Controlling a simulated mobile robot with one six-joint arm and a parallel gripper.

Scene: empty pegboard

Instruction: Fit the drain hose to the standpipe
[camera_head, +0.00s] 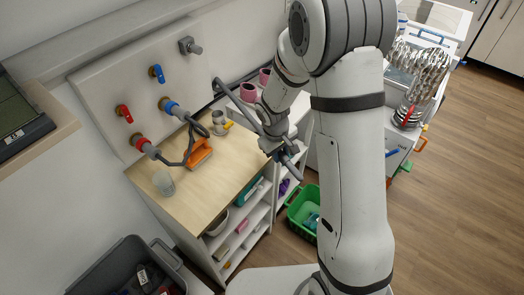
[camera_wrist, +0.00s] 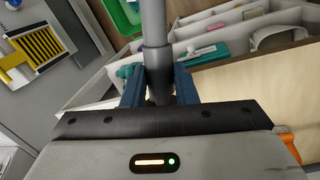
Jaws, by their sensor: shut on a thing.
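My gripper (camera_head: 274,147) is shut on a grey drain hose (camera_head: 295,171) in front of the wooden counter's right edge. In the wrist view the grey hose (camera_wrist: 153,25) runs up between the dark blue fingers of my gripper (camera_wrist: 158,88), its thicker dark collar at the fingertips. A grey pipe stub (camera_head: 190,46), which looks like the standpipe, juts from the top of the wall panel, well apart from my gripper. I cannot tell if its mouth is open.
Red (camera_head: 124,113) and blue (camera_head: 157,73) taps sit on the panel, with hoses below on red and blue collars. An orange object (camera_head: 200,153), a grey cup (camera_head: 163,183) and a grey mug (camera_head: 218,122) stand on the counter (camera_head: 215,180). A green basket (camera_head: 302,212) is on the floor.

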